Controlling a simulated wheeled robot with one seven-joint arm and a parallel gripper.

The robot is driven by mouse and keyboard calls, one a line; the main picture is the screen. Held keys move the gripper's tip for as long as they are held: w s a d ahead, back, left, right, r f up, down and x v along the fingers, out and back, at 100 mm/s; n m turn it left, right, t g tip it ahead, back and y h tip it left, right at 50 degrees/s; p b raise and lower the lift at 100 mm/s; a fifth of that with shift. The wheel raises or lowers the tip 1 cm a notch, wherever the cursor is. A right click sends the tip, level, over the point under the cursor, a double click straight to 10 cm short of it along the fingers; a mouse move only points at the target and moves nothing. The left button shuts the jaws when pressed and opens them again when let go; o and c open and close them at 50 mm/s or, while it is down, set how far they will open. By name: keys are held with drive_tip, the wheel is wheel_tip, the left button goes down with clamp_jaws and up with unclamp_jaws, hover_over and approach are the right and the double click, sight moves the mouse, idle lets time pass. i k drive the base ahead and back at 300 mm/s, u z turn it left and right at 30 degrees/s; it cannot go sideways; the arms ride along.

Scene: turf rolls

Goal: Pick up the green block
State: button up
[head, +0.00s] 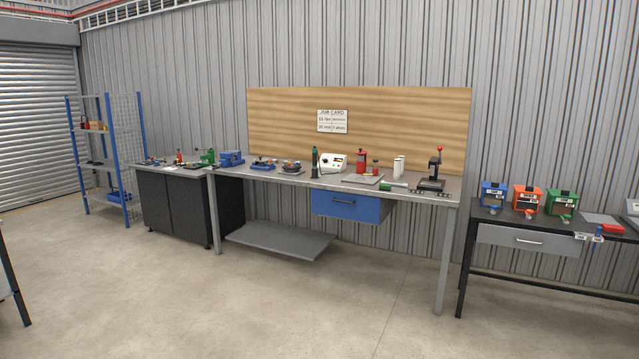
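Several green things show in the head view, and I cannot tell which is the green block. A small green item (208,156) stands on the dark cabinet at the left. A green bar-like item (393,187) lies near the front edge of the middle workbench. A tall dark green item (315,162) stands upright on the middle workbench. All are some distance away across the floor. My gripper is not in view.
The middle workbench (300,181) has a blue drawer (347,205) and a low grey shelf (278,240). A black cabinet (180,208), blue-posted shelving (140,150) and the right table (513,237) stand around it. The concrete floor (290,310) in front is clear.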

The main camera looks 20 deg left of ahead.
sight(382, 186)
drive_tip(key=u, duration=0.45)
drive_tip(key=i, duration=3)
drive_tip(key=z, duration=0.5)
drive_tip(key=i, duration=1.95)
drive_tip(key=u, duration=0.9)
drive_tip(key=i, duration=0.85)
drive_tip(key=u, duration=0.65)
